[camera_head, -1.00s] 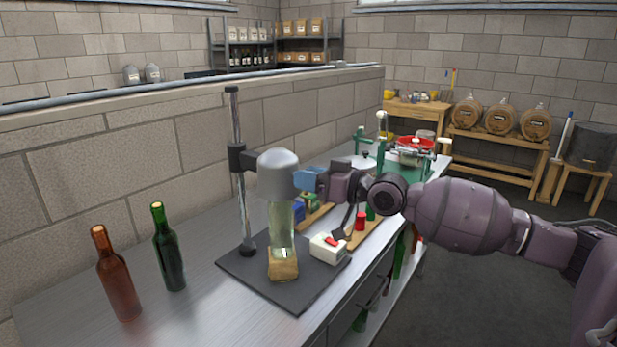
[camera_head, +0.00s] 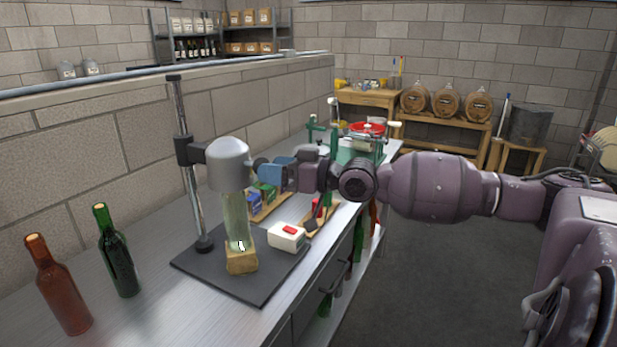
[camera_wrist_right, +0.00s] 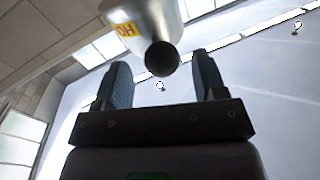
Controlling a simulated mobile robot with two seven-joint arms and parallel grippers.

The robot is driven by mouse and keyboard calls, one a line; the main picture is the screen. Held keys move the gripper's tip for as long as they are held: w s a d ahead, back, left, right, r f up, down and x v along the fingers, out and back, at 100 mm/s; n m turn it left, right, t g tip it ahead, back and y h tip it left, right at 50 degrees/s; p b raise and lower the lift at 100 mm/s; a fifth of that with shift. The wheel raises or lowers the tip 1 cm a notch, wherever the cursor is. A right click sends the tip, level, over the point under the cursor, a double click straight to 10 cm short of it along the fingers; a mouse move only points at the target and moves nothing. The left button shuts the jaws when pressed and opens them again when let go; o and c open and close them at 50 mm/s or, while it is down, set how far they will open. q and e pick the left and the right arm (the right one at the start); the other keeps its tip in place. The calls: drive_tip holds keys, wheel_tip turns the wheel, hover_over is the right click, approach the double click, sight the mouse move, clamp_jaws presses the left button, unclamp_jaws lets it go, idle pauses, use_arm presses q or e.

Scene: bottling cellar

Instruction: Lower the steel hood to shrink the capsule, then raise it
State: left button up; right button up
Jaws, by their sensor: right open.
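The steel hood (camera_head: 228,165) is a grey domed cylinder on a clamp on the upright post (camera_head: 189,170). It is up, over the top of a pale glass bottle (camera_head: 236,220) on a wooden block (camera_head: 241,262); the capsule is not clearly visible. My right gripper (camera_head: 264,170) is just right of the hood, level with it, its blue fingers pointing at it. In the right wrist view the open fingers (camera_wrist_right: 163,82) lie either side of a dark round knob (camera_wrist_right: 162,58) on the hood, which bears a yellow label. Contact cannot be told. My left gripper is out of view.
A white box with a red switch (camera_head: 287,236) sits on the dark base plate (camera_head: 262,290). A brown bottle (camera_head: 60,290) and a green bottle (camera_head: 117,255) stand at left on the steel bench (camera_head: 150,310). Green-framed equipment (camera_head: 335,140) stands behind my right arm.

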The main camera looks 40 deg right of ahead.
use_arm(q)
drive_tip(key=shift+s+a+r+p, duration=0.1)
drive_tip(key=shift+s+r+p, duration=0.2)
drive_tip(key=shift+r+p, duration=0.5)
use_arm(e)
drive_tip(key=v, duration=0.7)
drive_tip(key=shift+s, duration=0.2)
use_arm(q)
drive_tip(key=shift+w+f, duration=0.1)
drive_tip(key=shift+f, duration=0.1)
use_arm(e)
drive_tip(key=shift+d, duration=0.1)
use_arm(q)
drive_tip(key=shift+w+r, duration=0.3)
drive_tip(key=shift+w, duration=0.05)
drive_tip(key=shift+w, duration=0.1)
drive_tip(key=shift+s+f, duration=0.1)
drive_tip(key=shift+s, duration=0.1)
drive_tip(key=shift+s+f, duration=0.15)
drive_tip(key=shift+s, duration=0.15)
